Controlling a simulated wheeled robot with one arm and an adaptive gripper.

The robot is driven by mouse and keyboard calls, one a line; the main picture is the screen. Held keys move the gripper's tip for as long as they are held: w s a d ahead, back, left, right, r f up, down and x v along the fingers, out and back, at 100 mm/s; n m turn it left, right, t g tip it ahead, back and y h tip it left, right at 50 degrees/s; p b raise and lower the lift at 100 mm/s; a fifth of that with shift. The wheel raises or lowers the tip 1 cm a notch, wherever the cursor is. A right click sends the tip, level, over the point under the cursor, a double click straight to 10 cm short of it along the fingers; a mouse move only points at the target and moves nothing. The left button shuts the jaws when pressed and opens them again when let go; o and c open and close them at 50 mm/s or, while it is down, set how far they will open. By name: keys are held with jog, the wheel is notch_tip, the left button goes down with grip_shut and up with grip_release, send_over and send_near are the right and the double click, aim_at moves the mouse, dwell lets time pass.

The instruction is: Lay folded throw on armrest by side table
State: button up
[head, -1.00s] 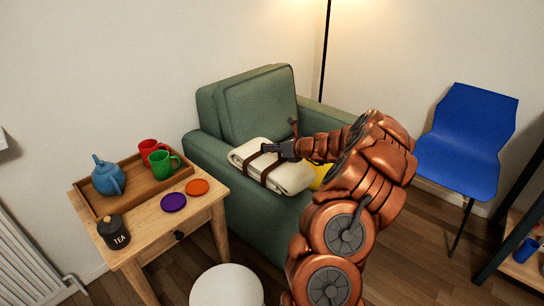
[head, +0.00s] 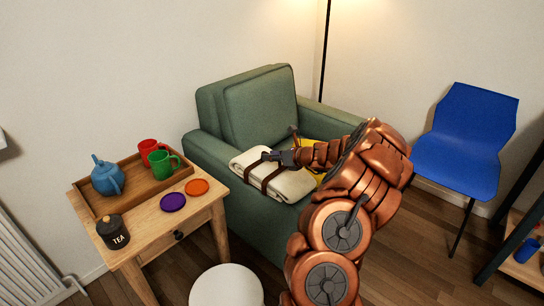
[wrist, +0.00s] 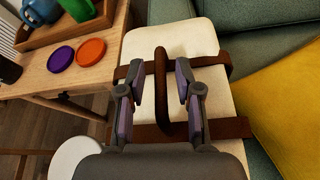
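The folded throw (head: 283,187) is cream with brown straps. It lies flat along the green armchair's left armrest (head: 205,152), beside the wooden side table (head: 150,232). In the wrist view the throw (wrist: 185,40) fills the middle, and its brown carry handle (wrist: 161,95) stands up as a loop. My gripper (head: 280,157) is over the throw. In the wrist view my gripper (wrist: 160,78) is open, with its fingers on either side of the handle and visible gaps to it. The armrest under the throw is mostly hidden.
On the table are a tray (head: 128,190) with a blue teapot (head: 108,178) and two mugs, a purple and an orange coaster, and a tea tin (head: 113,232). A yellow cushion (wrist: 285,110) lies on the seat. A white round stool (head: 226,287) stands in front.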

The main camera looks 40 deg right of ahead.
jog(key=shift+r, duration=0.1)
jog(key=shift+r, duration=0.25)
jog(key=p+v, duration=0.1)
jog(key=v, duration=1.1)
jog(key=shift+f, duration=0.1)
jog(key=a+r+n+g+y, duration=0.3)
jog(key=a+n, duration=0.5)
jog(key=a, duration=0.8)
jog(key=a+r+n+g+y, duration=0.35)
jog(key=a+n, duration=0.35)
jog(key=a, duration=0.8)
jog(key=s+a+n+g+h, duration=0.2)
jog(key=s+a+n+g, duration=0.3)
jog(key=s+a+n, duration=0.45)
jog(key=s+f+n+g+h, duration=0.2)
jog(key=s+n+g+h, duration=0.2)
jog(key=s, duration=1.9)
jog(key=n+h, duration=0.3)
jog(key=n, duration=0.4)
jog(key=shift+d, duration=0.15)
